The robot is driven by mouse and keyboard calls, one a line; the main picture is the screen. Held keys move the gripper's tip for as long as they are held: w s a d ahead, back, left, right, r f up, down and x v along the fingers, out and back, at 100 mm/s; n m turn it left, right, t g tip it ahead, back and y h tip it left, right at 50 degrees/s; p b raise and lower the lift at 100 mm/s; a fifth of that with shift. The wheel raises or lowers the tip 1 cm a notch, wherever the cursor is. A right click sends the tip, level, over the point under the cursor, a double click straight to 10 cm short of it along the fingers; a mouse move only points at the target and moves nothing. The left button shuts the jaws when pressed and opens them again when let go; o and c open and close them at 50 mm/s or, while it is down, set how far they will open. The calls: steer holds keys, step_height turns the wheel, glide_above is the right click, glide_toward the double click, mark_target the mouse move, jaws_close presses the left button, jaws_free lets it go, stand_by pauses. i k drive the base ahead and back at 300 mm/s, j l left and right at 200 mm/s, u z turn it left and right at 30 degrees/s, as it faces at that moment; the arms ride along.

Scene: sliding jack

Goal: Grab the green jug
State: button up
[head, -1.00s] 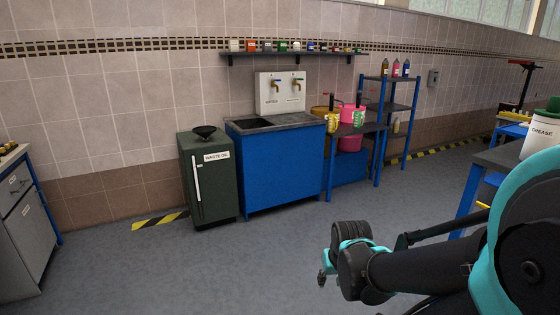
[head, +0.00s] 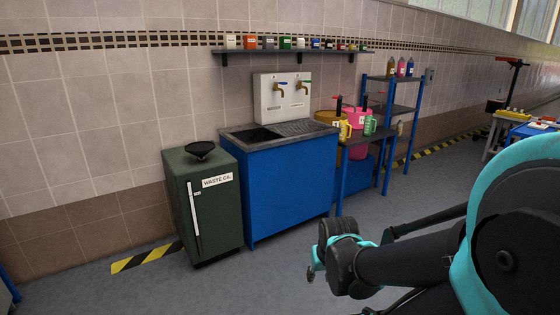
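A small green jug (head: 370,126) stands on the table-height top of a blue-legged stand (head: 352,139) to the right of the sink. It is in front of a pink bucket (head: 355,115) and just right of a yellow jug (head: 345,130). My arm reaches in from the lower right, black and teal. Its end, with my gripper (head: 313,269), is low over the floor, well in front of the stand and apart from the jug. The fingers are small and mostly hidden, so I cannot see whether they are open.
A blue sink cabinet (head: 285,190) and a green waste oil bin (head: 208,225) stand along the wall, left of the stand. A blue shelf rack (head: 391,85) with bottles is behind it to the right. The grey floor (head: 270,275) in front is clear.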

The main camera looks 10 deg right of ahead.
mark_target(369, 121)
steer(key=i+l+z, duration=0.2)
steer(key=i+z, duration=0.2)
steer(key=i, duration=0.2)
steer(key=i+z, duration=0.4)
steer(key=i, duration=0.2)
steer(key=i+j+z, duration=0.2)
steer(key=i+z, duration=0.2)
steer(key=i, duration=0.9)
steer(key=i+l+u, duration=0.1)
steer(key=i, duration=0.55)
steer(key=i+l, duration=0.1)
steer(key=i, duration=0.6)
